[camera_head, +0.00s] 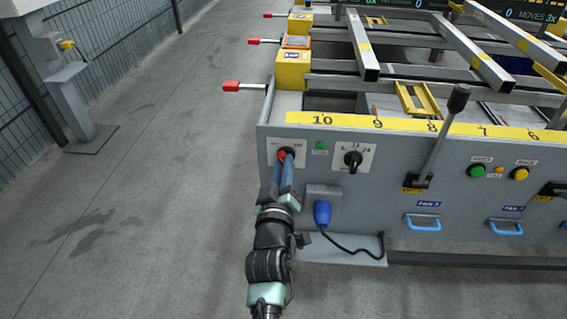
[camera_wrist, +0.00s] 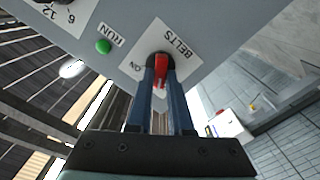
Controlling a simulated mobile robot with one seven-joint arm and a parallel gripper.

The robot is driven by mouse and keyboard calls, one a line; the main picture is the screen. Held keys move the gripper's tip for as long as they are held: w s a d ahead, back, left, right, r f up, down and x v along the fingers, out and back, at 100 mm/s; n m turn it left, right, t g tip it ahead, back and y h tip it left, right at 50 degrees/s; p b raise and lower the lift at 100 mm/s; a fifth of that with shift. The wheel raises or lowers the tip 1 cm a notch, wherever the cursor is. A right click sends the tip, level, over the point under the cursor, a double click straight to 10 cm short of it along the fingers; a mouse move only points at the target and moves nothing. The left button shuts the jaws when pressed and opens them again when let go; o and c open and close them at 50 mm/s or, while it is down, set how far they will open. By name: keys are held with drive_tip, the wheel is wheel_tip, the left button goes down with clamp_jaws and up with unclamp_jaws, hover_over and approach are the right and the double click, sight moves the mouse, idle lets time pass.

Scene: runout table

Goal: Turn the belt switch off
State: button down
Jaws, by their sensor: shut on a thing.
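The belt switch (camera_head: 283,154) is a red handle on a black round base, on a white plate at the left end of the grey front panel. In the wrist view the red handle (camera_wrist: 161,69) sits between my two blue fingers, and the plate reads "BELTS" and "ON". My gripper (camera_head: 284,162) reaches up to the panel and is shut on the handle; it also shows in the wrist view (camera_wrist: 160,75). The fingers partly hide the handle and plate, so I cannot tell clearly which label it points to.
A green RUN lamp (camera_wrist: 103,46) and a black rotary selector (camera_head: 353,159) sit right of the switch in the head view. A blue plug (camera_head: 322,213) with a black cable is below. A lever (camera_head: 445,130) stands further right. Open floor (camera_head: 170,180) lies left.

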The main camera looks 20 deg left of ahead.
drive_tip(key=shift+n, duration=0.8)
drive_tip(key=c, duration=0.8)
unclamp_jaws()
drive_tip(key=shift+s, duration=0.1)
drive_tip(key=p+v, duration=0.3)
drive_tip(key=v, duration=0.9)
drive_tip(key=shift+s+d, duration=0.1)
drive_tip(key=shift+s, duration=0.3)
